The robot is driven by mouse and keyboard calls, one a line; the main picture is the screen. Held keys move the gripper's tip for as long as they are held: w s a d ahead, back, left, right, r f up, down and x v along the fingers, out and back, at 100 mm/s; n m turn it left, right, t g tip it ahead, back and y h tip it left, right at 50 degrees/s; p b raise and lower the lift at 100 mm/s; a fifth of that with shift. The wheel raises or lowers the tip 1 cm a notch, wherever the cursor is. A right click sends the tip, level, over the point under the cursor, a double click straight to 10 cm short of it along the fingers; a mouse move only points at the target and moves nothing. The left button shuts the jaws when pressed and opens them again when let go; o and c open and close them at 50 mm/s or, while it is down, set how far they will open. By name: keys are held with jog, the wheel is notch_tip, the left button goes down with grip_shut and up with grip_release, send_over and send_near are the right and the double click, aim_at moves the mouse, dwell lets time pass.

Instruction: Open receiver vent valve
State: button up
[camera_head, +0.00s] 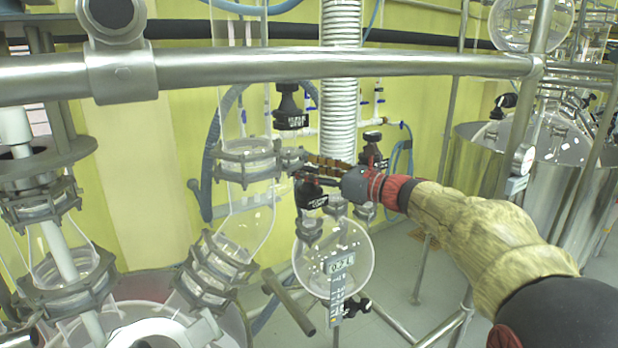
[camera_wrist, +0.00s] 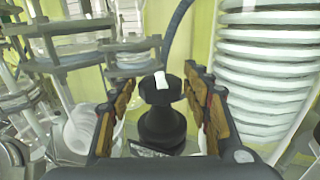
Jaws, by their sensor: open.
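My gripper (camera_head: 312,170) is open, its fingers pointing left among the glassware. In the wrist view my gripper (camera_wrist: 152,100) has a black valve knob (camera_wrist: 162,125) with a white mark on top between its brown-padded fingers. Gaps show on both sides of the knob. In the head view a black knob with a label (camera_head: 312,197) sits just below the fingers, partly hidden by them. I cannot read its label clearly. Below it hangs the round glass receiver (camera_head: 310,255) with a display.
Another labelled black knob (camera_head: 291,110) stands above the gripper, and a further one (camera_head: 373,148) stands behind it. A white ribbed hose (camera_head: 341,95) runs vertically close by. Clamped glass flanges (camera_head: 248,162) are left of the fingertips. A metal rail (camera_head: 400,63) crosses above.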

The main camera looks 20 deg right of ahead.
jog(key=m+t+h+b, duration=0.1)
jog(key=h, duration=0.1)
jog(key=m+t+h+b, duration=0.1)
jog(key=h+b, duration=0.1)
jog(key=m+t+h+b, duration=0.1)
jog(key=m+b, duration=0.1)
jog(key=shift+a+f+h, duration=0.15)
jog(key=shift+f+h, duration=0.2)
jog(key=shift+h, duration=0.05)
jog(key=shift+r+m+t+h+b, duration=0.2)
jog(key=shift+m+t+h+b, duration=0.1)
jog(key=shift+m+h+b, duration=0.5)
jog(key=shift+c, duration=1.3)
jog(key=c, duration=0.7)
jog(key=shift+w+n, duration=0.1)
jog(key=shift+n, duration=0.2)
